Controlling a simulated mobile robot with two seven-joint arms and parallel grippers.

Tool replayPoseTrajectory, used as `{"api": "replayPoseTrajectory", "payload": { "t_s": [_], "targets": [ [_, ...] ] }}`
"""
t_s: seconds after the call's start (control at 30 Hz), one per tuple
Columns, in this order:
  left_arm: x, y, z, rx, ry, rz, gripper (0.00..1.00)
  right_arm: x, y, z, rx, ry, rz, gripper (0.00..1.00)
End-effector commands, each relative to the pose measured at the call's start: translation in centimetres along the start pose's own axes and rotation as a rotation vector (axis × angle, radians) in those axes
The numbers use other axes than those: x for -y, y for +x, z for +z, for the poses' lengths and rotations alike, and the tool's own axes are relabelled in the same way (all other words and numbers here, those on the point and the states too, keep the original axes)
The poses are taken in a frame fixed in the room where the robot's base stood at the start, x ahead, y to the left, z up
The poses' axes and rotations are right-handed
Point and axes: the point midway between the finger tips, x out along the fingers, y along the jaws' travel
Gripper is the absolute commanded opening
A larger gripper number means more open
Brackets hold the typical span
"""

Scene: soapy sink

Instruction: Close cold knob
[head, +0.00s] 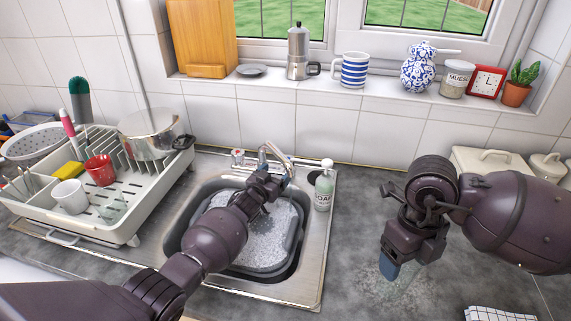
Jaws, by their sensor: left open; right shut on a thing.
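The sink (318,262) has a metal tap (268,150) at its back edge. A knob with a red mark (237,156) stands to the left of the tap. The cold knob (290,166), with a bluish tint, is to the right of the tap and largely hidden by my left gripper. My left gripper (277,181) is open, right at the cold knob; contact is too small to tell. My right gripper (393,248) is shut on a small blue object (388,267), held over the right counter.
A soap bottle (324,187) stands just right of the tap. Foamy water (268,235) and a grey tub lie in the basin. A dish rack (120,232) with cups and a pot (148,135) is at left. Whitish smears mark the counter below my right gripper.

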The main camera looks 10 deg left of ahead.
Motion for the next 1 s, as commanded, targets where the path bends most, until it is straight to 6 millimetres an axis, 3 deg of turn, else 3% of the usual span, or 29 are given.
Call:
{"api": "replayPoseTrajectory", "payload": {
  "t_s": [0.6,1.0],
  "targets": [
    [-0.1,5.2,0.3,-0.001,0.002,0.002,0.76,0.2,5.1,0.6,0.000,0.000,0.001,0.00],
    [0.0,6.6,0.1,0.001,0.001,0.000,0.76,0.2,6.6,0.8,-0.006,-0.001,0.004,0.00]
  ]
}}
